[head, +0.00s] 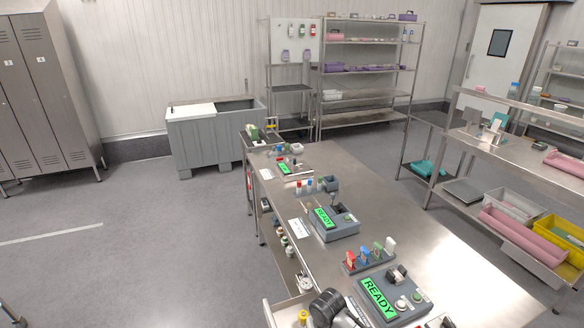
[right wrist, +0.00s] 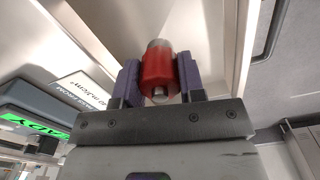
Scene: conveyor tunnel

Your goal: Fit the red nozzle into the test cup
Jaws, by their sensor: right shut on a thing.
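My right gripper (right wrist: 159,84) is shut on the red nozzle (right wrist: 158,68), a red cylinder with a grey end and a small metal tip, held between its two purple fingers. In the head view, a dark arm part of mine at the bottom edge hides that area, and the gripper's fingers do not show. The near grey test unit (head: 392,298) has a green READY screen (head: 378,297) and small round fittings on top. I cannot tell for certain which fitting is the test cup. My left gripper is not in view.
A rack (head: 368,262) with red, blue, green and white pieces stands just behind the near unit. A second READY unit (head: 335,224) is farther along the steel table (head: 440,250). An open pale tray (head: 283,314) with a yellow piece (head: 303,317) is at bottom left of the table.

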